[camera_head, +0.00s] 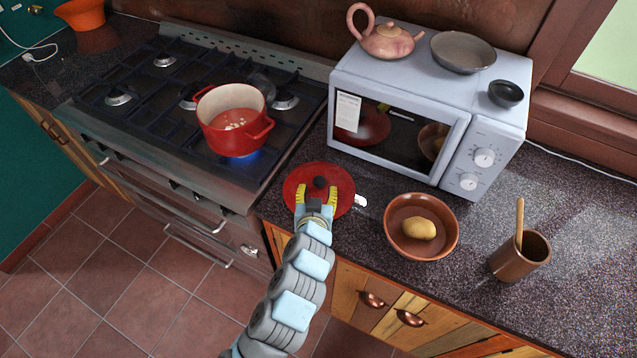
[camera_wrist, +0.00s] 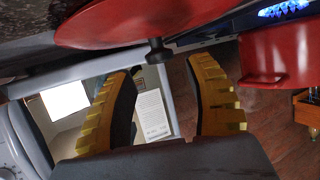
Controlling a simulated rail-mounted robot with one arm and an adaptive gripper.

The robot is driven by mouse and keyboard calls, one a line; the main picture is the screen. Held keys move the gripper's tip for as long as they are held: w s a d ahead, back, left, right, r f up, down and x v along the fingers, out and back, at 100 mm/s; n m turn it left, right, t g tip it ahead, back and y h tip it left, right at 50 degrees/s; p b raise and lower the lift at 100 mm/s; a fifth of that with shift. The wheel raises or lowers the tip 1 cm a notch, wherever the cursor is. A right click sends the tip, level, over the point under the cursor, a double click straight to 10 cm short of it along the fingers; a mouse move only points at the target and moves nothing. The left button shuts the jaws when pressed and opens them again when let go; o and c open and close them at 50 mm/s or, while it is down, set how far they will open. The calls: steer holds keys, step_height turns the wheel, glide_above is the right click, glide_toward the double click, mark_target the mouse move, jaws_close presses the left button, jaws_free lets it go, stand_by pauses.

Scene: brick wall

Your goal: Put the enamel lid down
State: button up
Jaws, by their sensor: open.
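The red enamel lid (camera_head: 328,177) lies on the dark counter between the stove and the microwave, with its black knob (camera_head: 319,183) up. It looks flat on the counter; its underside is hidden. My gripper (camera_head: 317,192) is open over the near part of the lid, its yellow fingers on either side of the knob. In the wrist view the lid (camera_wrist: 140,20) fills the top, and the knob (camera_wrist: 158,50) shows at the level of the fingertips (camera_wrist: 163,68), with gaps between it and both fingers. The red pot (camera_head: 234,119) stands uncovered on a lit burner, pale pieces in its red contents.
A brown bowl (camera_head: 421,227) with a potato sits right of the lid, and a brown cup (camera_head: 520,256) with a wooden utensil stands farther right. A small white object (camera_head: 360,200) lies by the lid's right edge. The microwave (camera_head: 400,130) stands behind, with a teapot and dishes on top.

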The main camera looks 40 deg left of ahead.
steer(key=p+v, duration=0.1)
steer(key=v, duration=0.3)
steer(key=shift+s+d+r, duration=0.15)
steer(key=shift+s+r, duration=0.05)
steer(key=shift+r, duration=0.05)
steer(key=shift+p+v, duration=1.05)
steer(key=shift+v, duration=0.05)
steer(key=shift+f, duration=0.15)
